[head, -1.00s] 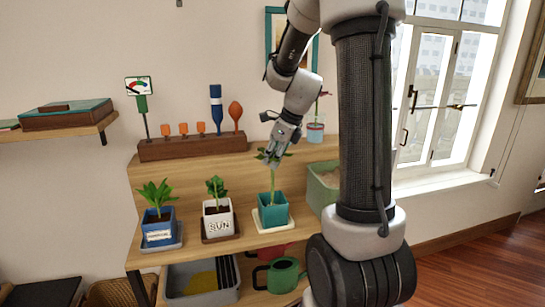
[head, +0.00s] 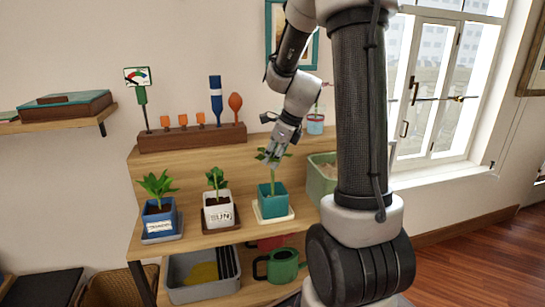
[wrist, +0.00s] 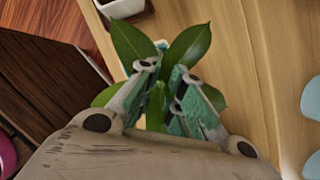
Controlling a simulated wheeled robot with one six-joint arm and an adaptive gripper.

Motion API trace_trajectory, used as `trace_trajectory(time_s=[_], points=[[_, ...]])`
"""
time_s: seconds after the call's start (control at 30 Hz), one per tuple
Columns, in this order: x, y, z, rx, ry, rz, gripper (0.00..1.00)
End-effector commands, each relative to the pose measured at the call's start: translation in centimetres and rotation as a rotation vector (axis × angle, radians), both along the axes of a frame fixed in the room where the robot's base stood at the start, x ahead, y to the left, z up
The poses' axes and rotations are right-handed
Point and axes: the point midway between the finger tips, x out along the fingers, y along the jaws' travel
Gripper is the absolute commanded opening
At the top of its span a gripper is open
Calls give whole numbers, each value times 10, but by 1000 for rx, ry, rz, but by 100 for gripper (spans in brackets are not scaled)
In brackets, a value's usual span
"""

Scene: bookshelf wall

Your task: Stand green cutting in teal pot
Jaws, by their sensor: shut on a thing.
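The green cutting (head: 272,178) is upright, its stem at the mouth of the teal pot (head: 273,206). Whether its lower end touches anything inside is hidden. In the wrist view, the cutting's broad leaves (wrist: 190,45) spread around my gripper (wrist: 160,80), and the pot is not clearly visible.
A white pot (head: 218,212) and a blue pot (head: 160,222), both planted, stand to the left. A green planter box (head: 322,180) is close on the right. Tools stand in a wooden rack (head: 190,138) behind. A green watering can (head: 281,267) is below.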

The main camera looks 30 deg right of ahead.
Motion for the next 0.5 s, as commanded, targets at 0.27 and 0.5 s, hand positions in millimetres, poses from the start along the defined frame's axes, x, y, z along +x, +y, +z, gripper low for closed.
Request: trace_trajectory(time_s=[0.27, 0.5], points=[[0, 0, -9, 1, 1, -1, 0], [-1, 0, -15, 0, 1, -1, 0]])
